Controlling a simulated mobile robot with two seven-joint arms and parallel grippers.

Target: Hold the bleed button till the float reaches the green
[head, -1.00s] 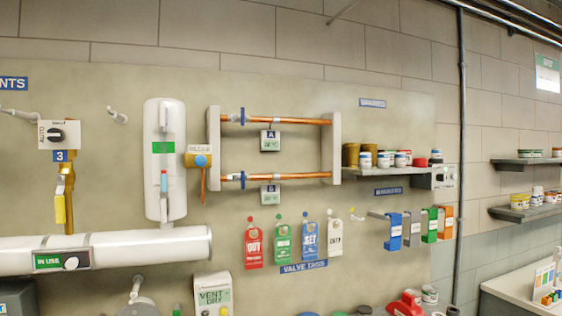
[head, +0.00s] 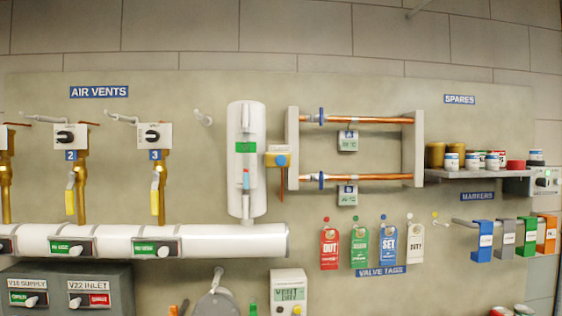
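The bleed button (head: 281,160) is a blue round button on a small tan and brass block at the right side of a white upright cylinder (head: 237,205). The cylinder has a sight tube with a green band (head: 246,147) in its middle. The float (head: 246,172) seems to be the small light blue and red piece in the tube, and it sits below the green band. Nothing touches the button. Neither of my grippers shows in the head view.
A white horizontal pipe (head: 225,238) runs below the cylinder. Copper pipes (head: 375,120) in a grey frame are to the right of the button. Valve tags (head: 330,248) hang below them. A grey box (head: 120,280) and a handheld-like meter (head: 289,290) are lower down.

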